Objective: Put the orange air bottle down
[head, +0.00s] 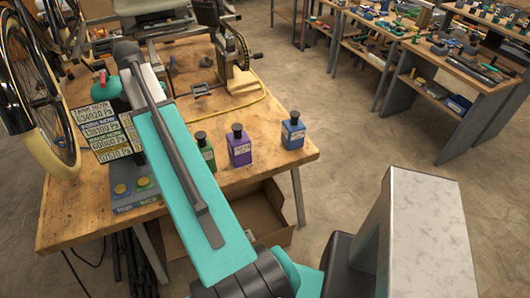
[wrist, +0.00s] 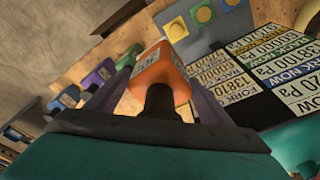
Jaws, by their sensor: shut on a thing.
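The orange air bottle (wrist: 160,68) is between the two fingers of my gripper (wrist: 158,84) in the wrist view. My gripper is shut on it. Its black cap (wrist: 160,98) points toward the camera. I cannot tell whether its base touches the bench. In the head view my arm hides the bottle and the gripper's fingers. A green bottle (head: 204,152), a purple bottle (head: 239,146) and a blue bottle (head: 293,130) stand upright in a row on the wooden bench (head: 262,168). The row also shows left of the orange bottle in the wrist view.
A panel with yellow buttons (head: 133,190) and a board of number plates (head: 108,130) stand at the bench's left, close to my arm. A wheel (head: 38,95) is farther left. A crank stand (head: 238,65) and yellow cable (head: 240,104) lie behind the bottles.

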